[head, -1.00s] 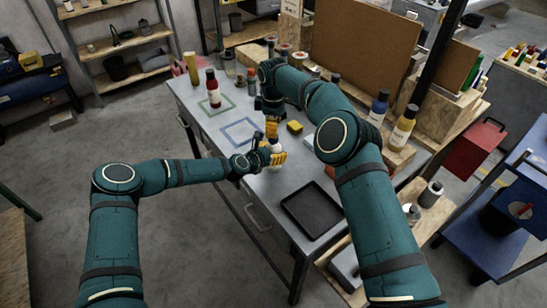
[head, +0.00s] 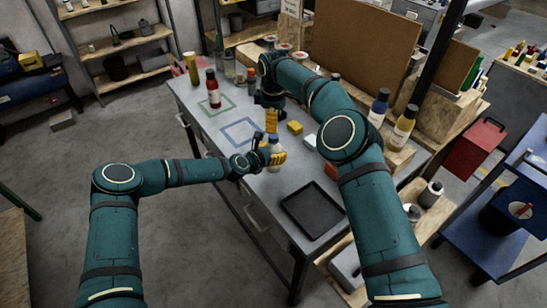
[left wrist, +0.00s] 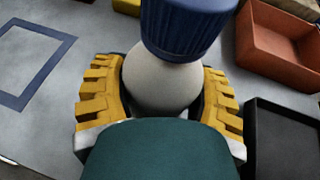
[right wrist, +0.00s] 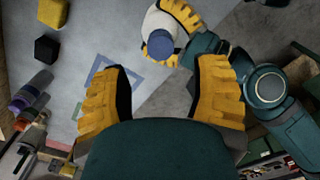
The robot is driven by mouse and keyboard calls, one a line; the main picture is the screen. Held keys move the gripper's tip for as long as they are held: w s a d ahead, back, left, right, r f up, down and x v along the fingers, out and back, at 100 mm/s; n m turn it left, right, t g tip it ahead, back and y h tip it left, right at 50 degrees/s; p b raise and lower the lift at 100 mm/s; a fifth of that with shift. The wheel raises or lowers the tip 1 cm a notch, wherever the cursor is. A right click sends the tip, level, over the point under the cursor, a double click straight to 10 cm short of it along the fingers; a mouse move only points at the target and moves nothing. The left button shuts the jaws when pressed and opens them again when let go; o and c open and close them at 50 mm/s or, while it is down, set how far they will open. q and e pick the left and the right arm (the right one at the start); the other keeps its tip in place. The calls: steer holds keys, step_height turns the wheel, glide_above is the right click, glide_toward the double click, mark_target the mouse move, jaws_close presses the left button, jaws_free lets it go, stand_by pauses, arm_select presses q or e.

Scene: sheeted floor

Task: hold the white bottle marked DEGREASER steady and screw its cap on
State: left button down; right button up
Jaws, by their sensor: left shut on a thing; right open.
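The white bottle (head: 276,150) stands roughly upright in my left gripper (head: 270,156), whose yellow fingers are shut around its body. The bottle is also between the fingers in the left wrist view (left wrist: 160,82). A ribbed blue cap (left wrist: 188,25) sits on the bottle's top; whether it is fully seated I cannot tell. The cap also shows from above in the right wrist view (right wrist: 160,43). My right gripper (head: 271,122) is above the bottle, with its fingers open and empty in the right wrist view (right wrist: 160,85). No DEGREASER lettering is visible.
A black tray (head: 313,211) and an orange-red bin (left wrist: 275,45) are on the grey table right of the bottle. A yellow block (head: 295,127) lies behind it. A red bottle (head: 213,90) stands far left. The table around the blue outlined square (head: 240,132) is clear.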

mark_target(274, 135)
step_height(274, 135, down, 7)
steer(key=shift+r, duration=0.1)
stand_by(0.3)
jaws_close()
steer(key=shift+c, duration=0.3)
jaws_free()
steer(key=shift+r, duration=2.3)
steer(key=o, duration=0.7)
steer(key=shift+c, duration=0.2)
